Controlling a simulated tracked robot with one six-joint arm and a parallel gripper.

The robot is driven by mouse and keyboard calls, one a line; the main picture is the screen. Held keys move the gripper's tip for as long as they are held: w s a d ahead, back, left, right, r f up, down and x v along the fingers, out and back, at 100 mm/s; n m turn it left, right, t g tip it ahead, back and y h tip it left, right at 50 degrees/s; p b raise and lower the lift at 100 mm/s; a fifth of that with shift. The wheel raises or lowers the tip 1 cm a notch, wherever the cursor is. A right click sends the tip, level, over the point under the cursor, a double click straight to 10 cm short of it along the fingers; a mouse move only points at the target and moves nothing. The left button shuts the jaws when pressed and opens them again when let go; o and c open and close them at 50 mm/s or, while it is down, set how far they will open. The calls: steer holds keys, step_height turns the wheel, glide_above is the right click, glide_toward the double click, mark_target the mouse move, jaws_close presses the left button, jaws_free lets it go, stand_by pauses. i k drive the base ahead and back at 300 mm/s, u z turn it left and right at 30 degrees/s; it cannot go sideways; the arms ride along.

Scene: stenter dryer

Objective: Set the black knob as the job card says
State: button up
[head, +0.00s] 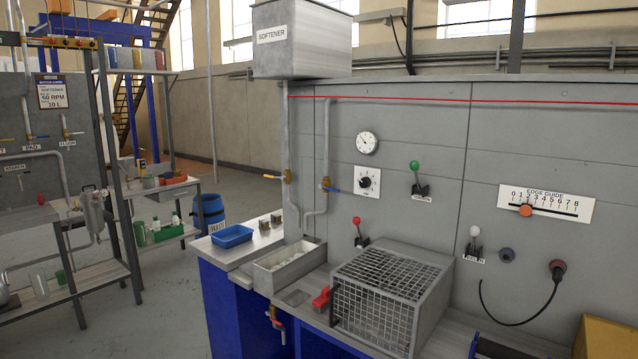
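The black knob (366,182) sits at the middle of a square white dial plate on the grey machine panel, below a round white gauge (367,143). The plate's marks and the knob's pointer are too small to read surely. The job card (52,94) hangs on the grey panel at the far left. Its small print seems to read "SOFTENER", "60 RPM" and "10 L", but I cannot be sure of it. My gripper is not in view.
A wire-mesh cage (386,296) stands on the bench below the dial. An edge guide scale (546,203) is at right. A blue tray (232,236) lies on the bench's left end. Open floor lies left.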

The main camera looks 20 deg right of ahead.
mark_target(365, 182)
steer(key=u, duration=0.4)
steer(key=i, duration=1.4)
steer(key=u, duration=0.35)
